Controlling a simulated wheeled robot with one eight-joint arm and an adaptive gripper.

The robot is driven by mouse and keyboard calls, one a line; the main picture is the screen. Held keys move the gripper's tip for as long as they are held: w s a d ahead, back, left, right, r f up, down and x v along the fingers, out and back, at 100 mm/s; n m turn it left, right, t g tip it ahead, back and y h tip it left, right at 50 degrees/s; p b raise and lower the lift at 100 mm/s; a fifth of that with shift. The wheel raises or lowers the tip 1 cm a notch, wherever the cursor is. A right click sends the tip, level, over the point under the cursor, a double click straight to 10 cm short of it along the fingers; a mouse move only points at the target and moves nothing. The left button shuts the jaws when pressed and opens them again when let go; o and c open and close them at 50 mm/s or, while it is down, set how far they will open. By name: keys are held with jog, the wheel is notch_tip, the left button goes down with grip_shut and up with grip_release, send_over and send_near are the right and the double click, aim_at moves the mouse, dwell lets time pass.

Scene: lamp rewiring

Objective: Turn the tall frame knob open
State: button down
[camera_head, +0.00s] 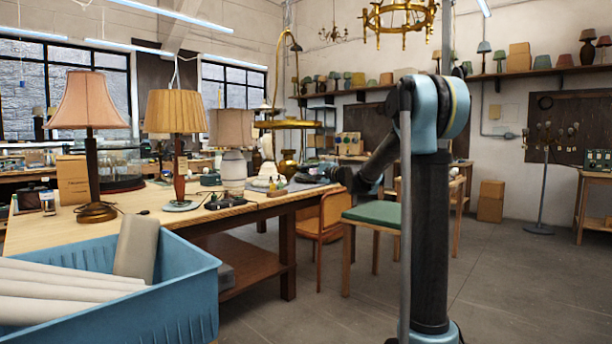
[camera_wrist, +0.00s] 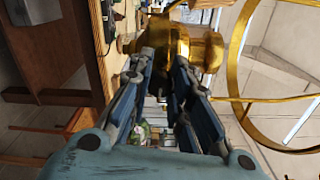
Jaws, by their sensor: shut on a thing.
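The tall brass frame (camera_head: 287,123) stands behind the far end of the workbench in the head view, with a ring-shaped rim, a thin hooked pole above and a rounded brass body below. In the wrist view a shiny brass knob-like part (camera_wrist: 185,42) lies at my fingertips, with large brass rings (camera_wrist: 240,60) to its right. My gripper (camera_wrist: 165,57) is shut on this brass part, its two dark blue fingers at its near side. The knob's exact grip surface is partly hidden by the fingertips.
The wooden workbench (camera_head: 250,207) carries lamps, including a pink-shaded lamp (camera_head: 88,110) and a yellow-shaded lamp (camera_head: 176,112). A blue crate (camera_head: 190,300) with pale rolls stands at the front left. A green-seated chair (camera_head: 378,216) stands beside the bench. Open floor lies to the right.

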jog(key=shift+f+m, duration=0.1)
jog(key=shift+m, duration=0.6)
jog(key=c, duration=1.4)
grip_release()
jog(key=shift+f, duration=0.1)
jog(key=shift+c, duration=0.2)
jog(key=shift+d, duration=0.1)
jog(key=v, duration=1.1)
jog(key=shift+s+d, duration=0.25)
jog(key=shift+d, duration=0.05)
